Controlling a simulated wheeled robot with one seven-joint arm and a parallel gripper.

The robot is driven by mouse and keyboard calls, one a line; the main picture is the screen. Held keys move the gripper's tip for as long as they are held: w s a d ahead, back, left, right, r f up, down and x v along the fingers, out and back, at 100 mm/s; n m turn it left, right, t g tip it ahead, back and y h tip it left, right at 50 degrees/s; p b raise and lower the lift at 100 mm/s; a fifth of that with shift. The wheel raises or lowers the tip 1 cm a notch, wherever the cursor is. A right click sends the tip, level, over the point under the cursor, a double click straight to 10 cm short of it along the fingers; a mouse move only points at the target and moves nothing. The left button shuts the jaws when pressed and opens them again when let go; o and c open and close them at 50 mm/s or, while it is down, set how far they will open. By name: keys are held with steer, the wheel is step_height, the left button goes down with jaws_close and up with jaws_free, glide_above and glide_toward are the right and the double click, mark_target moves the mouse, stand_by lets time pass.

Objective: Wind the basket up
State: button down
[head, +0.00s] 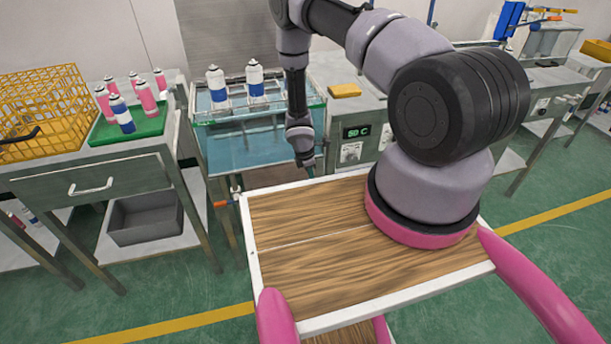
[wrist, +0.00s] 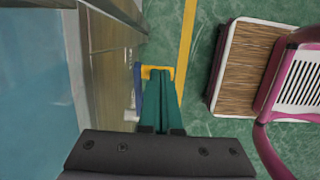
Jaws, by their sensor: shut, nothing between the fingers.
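The basket (head: 240,104) is a pale rack at the top of the water bath (head: 240,150). Cans with white and blue bodies (head: 256,80) stand in it. Blue water also fills the left of the wrist view (wrist: 35,90). My gripper (head: 309,165) points down beside the front right of the bath. In the wrist view, its long green fingers (wrist: 158,80) are together, with nothing held. A yellow bar (wrist: 168,70) and a blue part (wrist: 137,88) lie close by the fingertips. I cannot tell whether they touch.
A display (head: 357,132) reading 50 C and a knob (head: 350,152) are right of the bath. An orange-handled fitting (head: 222,203) is at its front left. A yellow crate (head: 45,105) and a green tray (head: 130,128) with several cans stand left.

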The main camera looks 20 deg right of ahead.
steer(key=shift+d+f, duration=0.35)
steer(key=shift+f, duration=0.3)
steer(key=shift+d+f, duration=0.4)
steer(key=shift+f, duration=0.3)
steer(key=shift+d+f, duration=0.35)
steer(key=shift+f, duration=0.3)
steer(key=shift+a, duration=0.1)
